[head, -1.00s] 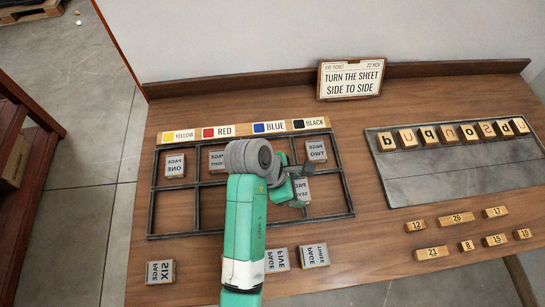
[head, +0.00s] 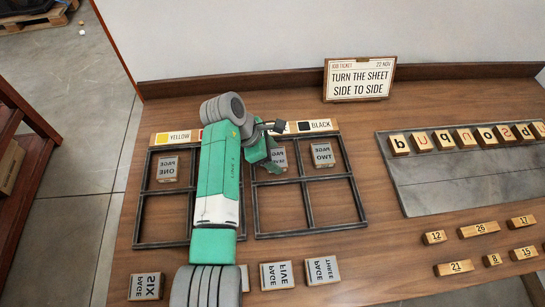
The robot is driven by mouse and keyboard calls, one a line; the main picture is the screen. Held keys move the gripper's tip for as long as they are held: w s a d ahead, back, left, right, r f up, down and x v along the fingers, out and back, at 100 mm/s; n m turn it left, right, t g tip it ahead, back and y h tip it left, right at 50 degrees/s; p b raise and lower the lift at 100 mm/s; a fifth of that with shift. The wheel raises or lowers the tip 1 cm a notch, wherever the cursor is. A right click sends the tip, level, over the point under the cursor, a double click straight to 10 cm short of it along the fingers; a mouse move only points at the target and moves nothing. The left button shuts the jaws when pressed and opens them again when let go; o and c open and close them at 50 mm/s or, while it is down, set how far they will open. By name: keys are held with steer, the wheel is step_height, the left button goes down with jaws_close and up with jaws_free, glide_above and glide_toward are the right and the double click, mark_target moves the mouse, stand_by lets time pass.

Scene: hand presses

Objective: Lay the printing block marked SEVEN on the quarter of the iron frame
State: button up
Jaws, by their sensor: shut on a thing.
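The iron frame (head: 255,212) lies on the wooden bench, split into two rows of compartments. Block ONE (head: 167,168) lies in the upper left compartment and block TWO (head: 322,155) in the upper right one. My arm covers the second column.
Colour labels run along the frame's far edge; yellow (head: 173,138) and black (head: 315,126) show. Blocks SIX (head: 146,286), FIVE (head: 276,275) and THREE (head: 322,270) lie in front. A job ticket (head: 359,79) stands behind. A tray of letters (head: 440,191) and number blocks (head: 478,229) are right.

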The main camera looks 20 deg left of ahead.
steer(key=o, duration=1)
steer(key=p+v, duration=0.4)
steer(key=v, duration=0.8)
steer(key=shift+r+p, duration=0.1)
steer(key=shift+p, duration=0.2)
